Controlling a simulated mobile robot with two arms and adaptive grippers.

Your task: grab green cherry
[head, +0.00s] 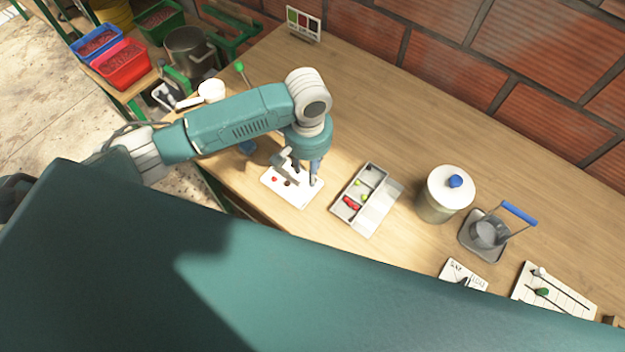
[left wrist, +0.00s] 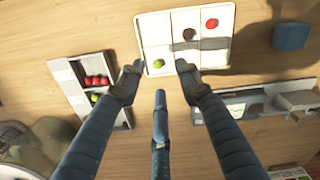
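A green cherry (left wrist: 158,64) rests on a white card (left wrist: 160,28) in the left wrist view. A dark brown cherry (left wrist: 189,35) and a red cherry (left wrist: 212,24) sit on the same card. In the head view the card (head: 305,200) lies near the table's front edge, with the red cherry (head: 274,179) showing; my gripper hides the green one. My left gripper (left wrist: 160,72) is open and empty above the card, its fingers spread around the green cherry's near side in the picture; contact cannot be told. My right gripper is not in view.
A grey compartment tray (head: 380,212) with red and green cherries stands right of the card. Further right are a lidded pot (head: 440,200) and a blue-handled metal holder (head: 487,233). A white scoop (head: 211,90) lies left, behind my arm. The brick wall bounds the table's back.

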